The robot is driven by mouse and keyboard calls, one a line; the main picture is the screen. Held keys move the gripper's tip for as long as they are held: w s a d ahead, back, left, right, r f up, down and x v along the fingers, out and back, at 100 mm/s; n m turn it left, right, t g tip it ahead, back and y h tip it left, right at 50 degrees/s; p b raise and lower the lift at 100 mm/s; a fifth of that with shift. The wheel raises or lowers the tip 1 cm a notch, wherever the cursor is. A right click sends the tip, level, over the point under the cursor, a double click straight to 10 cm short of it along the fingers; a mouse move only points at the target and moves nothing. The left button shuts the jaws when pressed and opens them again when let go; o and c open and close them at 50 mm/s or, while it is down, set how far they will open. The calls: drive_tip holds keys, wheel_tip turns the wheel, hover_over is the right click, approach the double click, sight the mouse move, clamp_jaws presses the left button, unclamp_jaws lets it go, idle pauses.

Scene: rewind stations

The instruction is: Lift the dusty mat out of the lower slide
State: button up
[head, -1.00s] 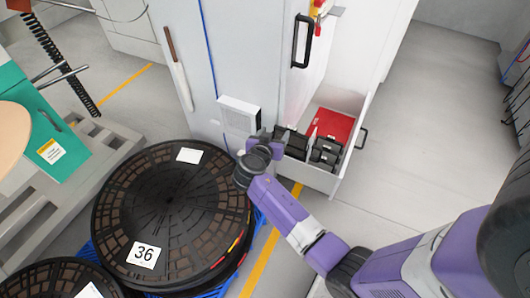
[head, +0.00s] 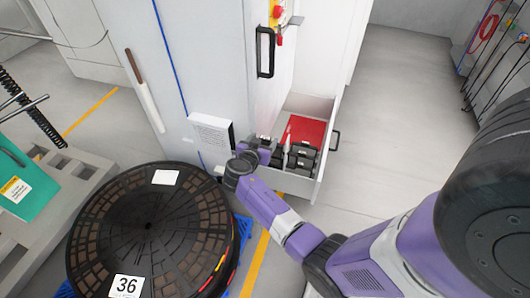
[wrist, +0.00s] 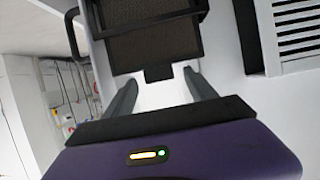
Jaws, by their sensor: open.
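A dark brown, mesh-faced panel that looks like the dusty mat (wrist: 150,48) is at the top of the wrist view. A small black tab (wrist: 158,73) sticks out from its near edge. A black bar (wrist: 145,24) crosses over the panel. My gripper (wrist: 161,80) is open, one finger on each side of the tab; I cannot tell whether they touch it. In the head view, my wrist is beside the cabinet, at the left end of the open drawer, and the mat and fingertips cannot be made out. I cannot clearly see the slide.
The open white drawer (head: 296,188) holds a red item (head: 308,132) and several black blocks (head: 299,158). A white vent box (head: 211,133) is on the cabinet (head: 180,60), left of my wrist. A large reel marked 36 (head: 150,235) stands at lower left. Floor at right is clear.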

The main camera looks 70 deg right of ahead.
clamp_jaws()
idle(0.3)
